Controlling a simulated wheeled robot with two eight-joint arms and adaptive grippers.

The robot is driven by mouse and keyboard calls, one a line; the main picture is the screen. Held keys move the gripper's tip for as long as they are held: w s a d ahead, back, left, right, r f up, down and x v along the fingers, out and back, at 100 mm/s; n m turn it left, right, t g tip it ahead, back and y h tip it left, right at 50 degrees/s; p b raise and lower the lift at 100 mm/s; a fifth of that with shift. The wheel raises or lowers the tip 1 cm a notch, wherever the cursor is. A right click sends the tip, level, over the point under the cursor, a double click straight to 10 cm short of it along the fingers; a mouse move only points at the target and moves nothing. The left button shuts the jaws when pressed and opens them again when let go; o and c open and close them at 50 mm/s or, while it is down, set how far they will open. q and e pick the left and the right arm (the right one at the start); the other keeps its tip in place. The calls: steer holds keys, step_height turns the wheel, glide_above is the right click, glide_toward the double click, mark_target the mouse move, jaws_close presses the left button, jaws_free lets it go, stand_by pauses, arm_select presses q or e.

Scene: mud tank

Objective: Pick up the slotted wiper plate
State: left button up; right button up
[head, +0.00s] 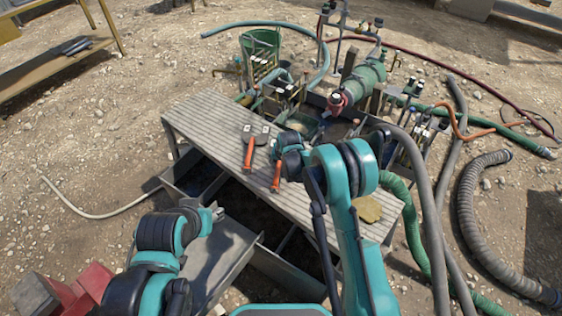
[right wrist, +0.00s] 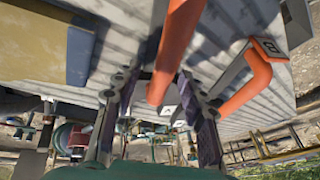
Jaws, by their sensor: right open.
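Two orange-handled tools lie on the grey ribbed bench. One (head: 248,152) has a dark flat head and lies left of my right gripper (head: 284,157). The other tool's orange handle (head: 277,176) sticks out from under that gripper, which covers its head. In the right wrist view, my right gripper (right wrist: 154,82) is open, with one orange handle (right wrist: 180,45) reaching between its fingertips. The second handle (right wrist: 248,82) is right of it, beside a tag reading B. I cannot tell which head is slotted. My left gripper (head: 214,212) is low at the left; its jaws are unclear.
The ribbed bench (head: 205,115) stands over dark tank openings. A yellow sponge-like block (head: 367,208) lies on its right end; it also shows in the right wrist view (right wrist: 35,35). Pipes, valves and a green pump (head: 362,82) crowd behind. Hoses (head: 470,205) run along the right.

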steer(key=shift+f, duration=0.1)
steer(key=shift+c, duration=0.4)
jaws_close()
steer(key=shift+w, duration=0.1)
